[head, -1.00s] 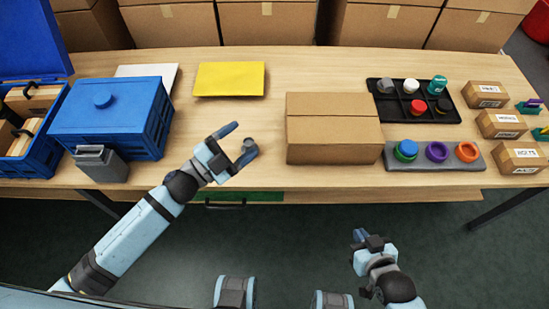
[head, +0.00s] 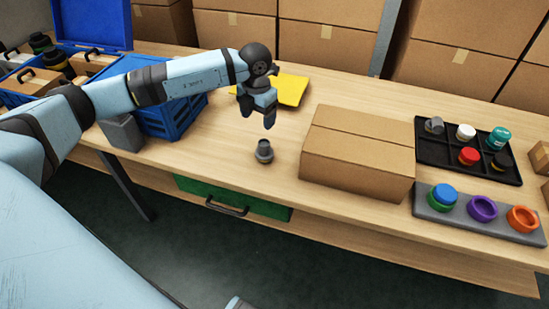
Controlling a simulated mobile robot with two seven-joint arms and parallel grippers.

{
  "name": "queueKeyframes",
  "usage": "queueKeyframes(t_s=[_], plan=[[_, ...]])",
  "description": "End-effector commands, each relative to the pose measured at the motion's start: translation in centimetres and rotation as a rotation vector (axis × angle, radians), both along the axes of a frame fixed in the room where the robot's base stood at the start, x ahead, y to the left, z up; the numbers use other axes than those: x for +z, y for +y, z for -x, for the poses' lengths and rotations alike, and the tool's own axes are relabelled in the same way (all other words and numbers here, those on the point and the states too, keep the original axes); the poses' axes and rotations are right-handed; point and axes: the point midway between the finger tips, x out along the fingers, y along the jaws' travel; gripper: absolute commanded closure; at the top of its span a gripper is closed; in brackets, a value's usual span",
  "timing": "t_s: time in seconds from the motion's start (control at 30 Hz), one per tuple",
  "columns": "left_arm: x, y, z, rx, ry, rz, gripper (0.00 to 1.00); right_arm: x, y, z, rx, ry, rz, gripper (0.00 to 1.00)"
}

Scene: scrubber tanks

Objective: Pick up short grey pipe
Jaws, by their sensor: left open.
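A short grey pipe (head: 264,151) stands upright on the wooden table, near its front edge and left of the cardboard box. It has a wider lower part and a dark open top. My left gripper (head: 257,114) is open, with its fingers pointing down. In the picture it shows just above and slightly left of the pipe, with nothing between the fingers. It appears apart from the pipe; the exact height is hard to tell. My right gripper is not in view.
A closed cardboard box (head: 358,153) stands right of the pipe. A black tray (head: 490,172) with caps and a grey rack (head: 470,223) with coloured rings are farther right. A blue crate (head: 176,121) and grey bin (head: 121,132) stand left. A yellow sheet (head: 292,90) lies behind.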

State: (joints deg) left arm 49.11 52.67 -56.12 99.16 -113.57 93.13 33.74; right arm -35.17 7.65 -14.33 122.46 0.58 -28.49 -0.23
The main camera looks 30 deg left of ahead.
Motion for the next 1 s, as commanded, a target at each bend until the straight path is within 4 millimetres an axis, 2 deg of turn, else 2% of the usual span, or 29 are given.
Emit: queueKeyframes(t_s=[0.3, 0.67, 0.9, 1.0], plan=[[-6.2, -0.2, 0.0, -0.002, 0.004, 0.005, 0.3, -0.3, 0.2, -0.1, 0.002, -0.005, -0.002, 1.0], [-8.9, -0.4, -0.2, -0.003, 0.005, 0.007, 0.3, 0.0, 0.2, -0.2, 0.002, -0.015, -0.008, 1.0], [-12.4, -0.8, -0.8, -0.002, 0.005, 0.006, 0.3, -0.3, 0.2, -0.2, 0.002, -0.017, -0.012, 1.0], [-13.1, -0.8, -0.8, -0.004, 0.003, 0.007, 0.3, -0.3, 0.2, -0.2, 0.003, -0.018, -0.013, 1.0]])
